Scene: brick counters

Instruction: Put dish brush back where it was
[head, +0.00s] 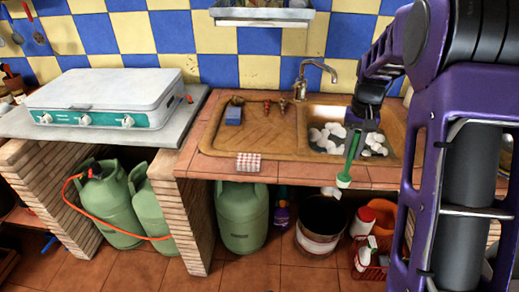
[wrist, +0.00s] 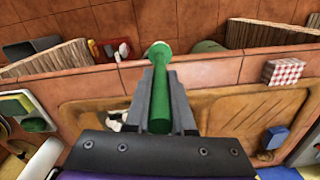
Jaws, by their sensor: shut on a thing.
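The green dish brush (head: 349,160) hangs from my gripper (head: 358,128) in the head view, in front of the sink basin (head: 398,150). Its lower end is near the counter's front edge, and I cannot tell whether it touches anything. In the wrist view, my gripper (wrist: 160,110) is shut on the brush (wrist: 160,85), which lies between the two fingers and sticks out past them with a rounded end. White rounded things (head: 325,136) lie in the basin.
A metal tap (head: 315,68) stands behind the basin. A white stove (head: 105,95) is at left. Below stand a bucket (head: 318,240) and green gas bottles (head: 242,215).

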